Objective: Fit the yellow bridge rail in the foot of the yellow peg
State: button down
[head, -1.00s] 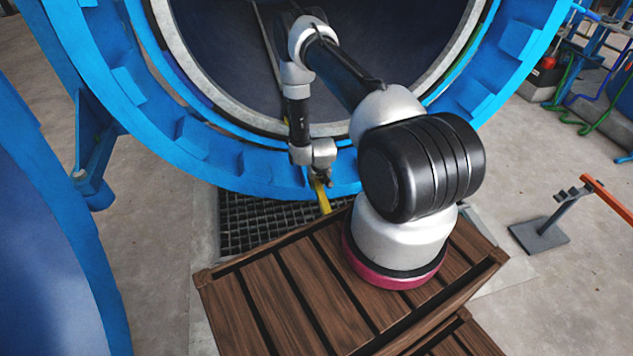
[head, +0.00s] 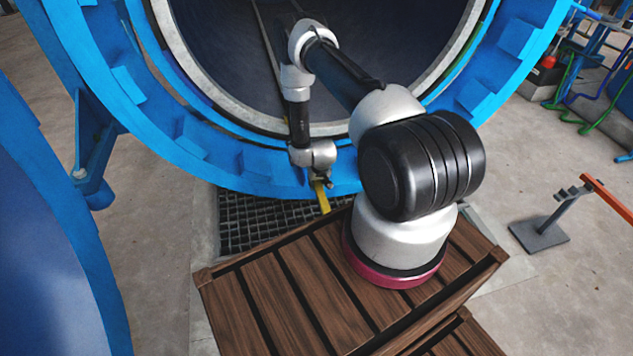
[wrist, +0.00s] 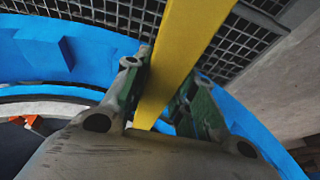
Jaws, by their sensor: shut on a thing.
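The yellow bridge rail (wrist: 180,50) is a long flat bar. In the wrist view it runs from the top edge down between the two fingers of my gripper (wrist: 160,88), which is shut on it. In the head view my gripper (head: 321,181) hangs at the front lower rim of the blue ring, and a short piece of the rail (head: 323,202) shows below it, over the grating. The rest of the rail is hidden behind my arm and gripper. I cannot make out the yellow peg or its foot in either view.
The blue autoclave ring (head: 225,165) with its dark opening stands close behind my gripper. A black floor grating (head: 255,220) lies below it. A brown slatted wooden platform (head: 265,290) is in front. An orange barrier on a grey post (head: 545,232) stands at the right.

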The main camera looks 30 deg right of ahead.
jog(key=shift+s+f, duration=0.1)
jog(key=shift+f, duration=0.55)
dwell(0.4)
jog(key=shift+r, duration=1.45)
jog(key=shift+f, duration=1.25)
dwell(2.2)
jog(key=shift+r, duration=1.25)
jog(key=shift+f, duration=0.15)
jog(key=shift+f, duration=0.3)
dwell(0.3)
